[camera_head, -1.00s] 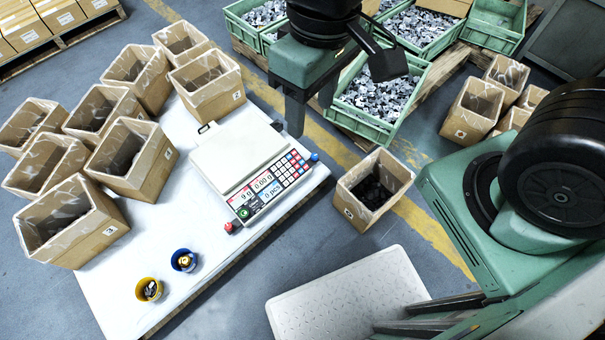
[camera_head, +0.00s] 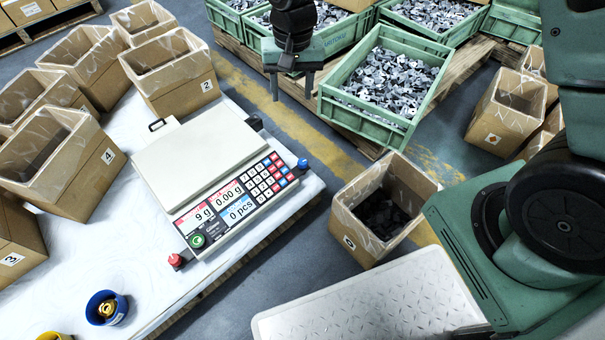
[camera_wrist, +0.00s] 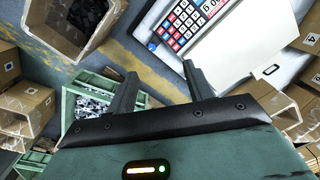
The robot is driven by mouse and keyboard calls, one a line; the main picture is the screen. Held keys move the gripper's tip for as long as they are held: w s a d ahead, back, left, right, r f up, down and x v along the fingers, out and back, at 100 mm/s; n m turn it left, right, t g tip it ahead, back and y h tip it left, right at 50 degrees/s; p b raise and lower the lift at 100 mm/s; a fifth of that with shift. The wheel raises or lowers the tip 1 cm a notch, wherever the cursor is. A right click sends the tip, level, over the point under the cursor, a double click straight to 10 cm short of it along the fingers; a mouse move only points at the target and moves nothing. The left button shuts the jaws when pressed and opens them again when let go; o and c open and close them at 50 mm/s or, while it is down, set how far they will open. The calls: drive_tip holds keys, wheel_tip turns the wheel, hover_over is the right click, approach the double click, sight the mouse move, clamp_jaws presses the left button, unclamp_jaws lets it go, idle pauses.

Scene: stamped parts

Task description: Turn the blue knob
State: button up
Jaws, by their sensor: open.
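The blue knob (camera_head: 303,163) sits at the right corner of the white counting scale (camera_head: 190,155), beside its keypad. It also shows in the wrist view (camera_wrist: 152,46), small, just beyond the gap between the fingertips. My gripper (camera_head: 291,88) is open and empty, with its fingers pointing down. In the head view it appears above and slightly left of the knob, apart from it. In the wrist view my gripper (camera_wrist: 160,74) shows both fingers spread with nothing between them.
The scale stands on a white table (camera_head: 90,265) with a red knob (camera_head: 175,260) at its front corner. Numbered cardboard boxes (camera_head: 180,85) crowd the left. Green crates (camera_head: 385,85) of metal parts stand behind. An open box (camera_head: 385,215) is on the floor right of the table.

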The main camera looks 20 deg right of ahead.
sight(303, 162)
drive_tip(key=w+d+f+m+b, duration=0.1)
drive_tip(key=w+f+b, duration=0.1)
drive_tip(key=f+b, duration=0.4)
drive_tip(key=w+d+f+m+b, duration=0.1)
drive_tip(key=f+b, duration=0.5)
drive_tip(key=f, duration=1.1)
drive_tip(key=w+d+f+b, duration=0.2)
drive_tip(key=f+b, duration=0.4)
drive_tip(key=f, duration=0.5)
drive_tip(key=shift+w+d+f+m+h, duration=0.25)
drive_tip(key=shift+w+f+m+h, duration=0.05)
drive_tip(key=shift+w+f+m, duration=0.1)
drive_tip(key=c, duration=1)
